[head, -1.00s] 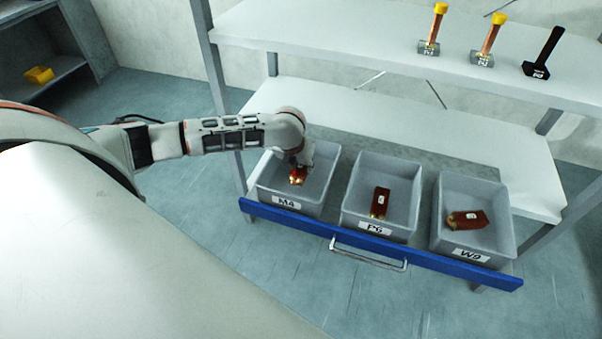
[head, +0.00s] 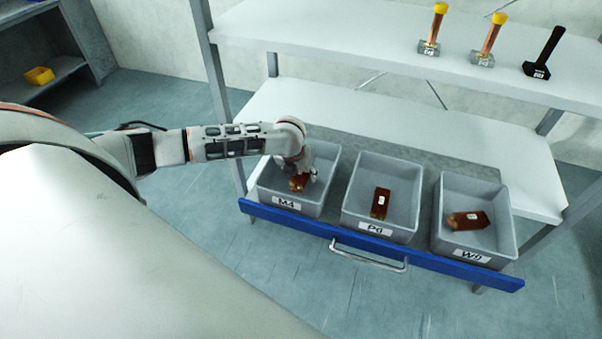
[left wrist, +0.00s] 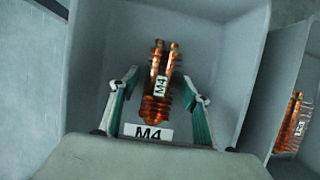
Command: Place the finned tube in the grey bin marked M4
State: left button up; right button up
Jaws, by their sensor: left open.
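The finned tube (head: 298,183) is copper-coloured and is inside the grey bin marked M4 (head: 265,187), the left one of three bins. In the left wrist view the tube (left wrist: 158,103) bears an M4 tag, with its two pipe ends pointing away. My left gripper (head: 302,175) reaches down into this bin. In the left wrist view its fingers stand wide apart on either side of the tube, with gaps visible. The M4 label (left wrist: 148,133) shows on the bin's front below the tube. My right gripper is not in view.
Bins P6 (head: 352,205) and W9 (head: 446,237) stand to the right in the same blue-fronted drawer (head: 372,247), each holding a finned part. Shelves rise behind; several tools stand on the upper one (head: 370,45). A yellow bin (head: 39,76) sits far left.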

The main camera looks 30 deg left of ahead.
aim_at(298, 176)
pick_arm(q)
jog(key=p+v, duration=0.1)
jog(key=v, duration=0.5)
jog(key=shift+r, duration=0.1)
jog(key=p+v, duration=0.1)
jog(key=v, duration=0.4)
jog(key=shift+s, duration=0.1)
jog(key=shift+s+r, duration=0.15)
jog(key=shift+r, duration=0.15)
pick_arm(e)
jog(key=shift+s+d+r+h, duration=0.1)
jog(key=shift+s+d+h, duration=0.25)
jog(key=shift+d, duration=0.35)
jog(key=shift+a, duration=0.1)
